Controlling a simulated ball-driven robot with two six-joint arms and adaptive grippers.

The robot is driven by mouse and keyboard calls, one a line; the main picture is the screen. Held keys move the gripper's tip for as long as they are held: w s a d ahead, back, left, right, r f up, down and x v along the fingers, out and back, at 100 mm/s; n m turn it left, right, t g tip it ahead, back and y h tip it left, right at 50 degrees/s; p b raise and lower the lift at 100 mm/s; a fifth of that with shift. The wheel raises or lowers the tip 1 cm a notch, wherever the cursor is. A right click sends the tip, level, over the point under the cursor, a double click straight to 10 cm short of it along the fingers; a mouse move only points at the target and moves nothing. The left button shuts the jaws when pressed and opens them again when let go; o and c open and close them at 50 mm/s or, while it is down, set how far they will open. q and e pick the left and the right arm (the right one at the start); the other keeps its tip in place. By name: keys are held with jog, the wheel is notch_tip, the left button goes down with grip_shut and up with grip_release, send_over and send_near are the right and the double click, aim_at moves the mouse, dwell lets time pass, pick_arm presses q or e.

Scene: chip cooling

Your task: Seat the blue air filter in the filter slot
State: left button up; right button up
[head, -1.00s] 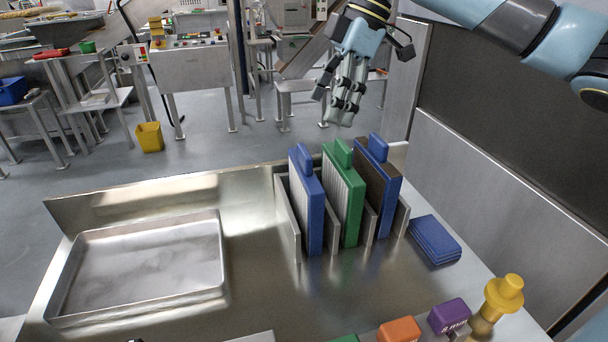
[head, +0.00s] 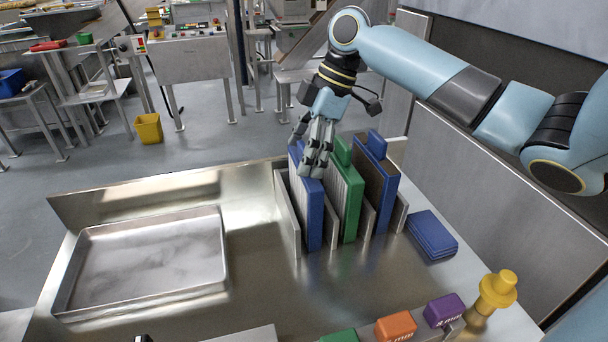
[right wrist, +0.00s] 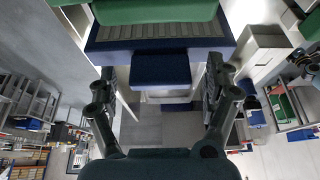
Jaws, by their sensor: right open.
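A blue air filter (head: 315,220) with a pale pleated face stands upright at the left of a grey metal rack. A second blue filter (head: 387,195) with a dark brown face stands at the right of it. My right gripper (head: 311,170) comes down from above at the top of the left blue filter and partly hides its tab. In the right wrist view the blue tab (right wrist: 160,70) shows between the spread fingers, which are open with gaps on both sides. I cannot make out a separate filter slot. My left gripper is not in view.
A green filter (head: 350,205) stands between the blue ones, close beside my right gripper. A blue folded stack (head: 432,235) lies right of the rack. An empty metal tray (head: 75,270) is at left. Coloured blocks and a yellow-topped piece (head: 497,288) are in front.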

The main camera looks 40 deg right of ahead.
grip_shut()
dwell(0.5)
jog(key=shift+r, duration=0.1)
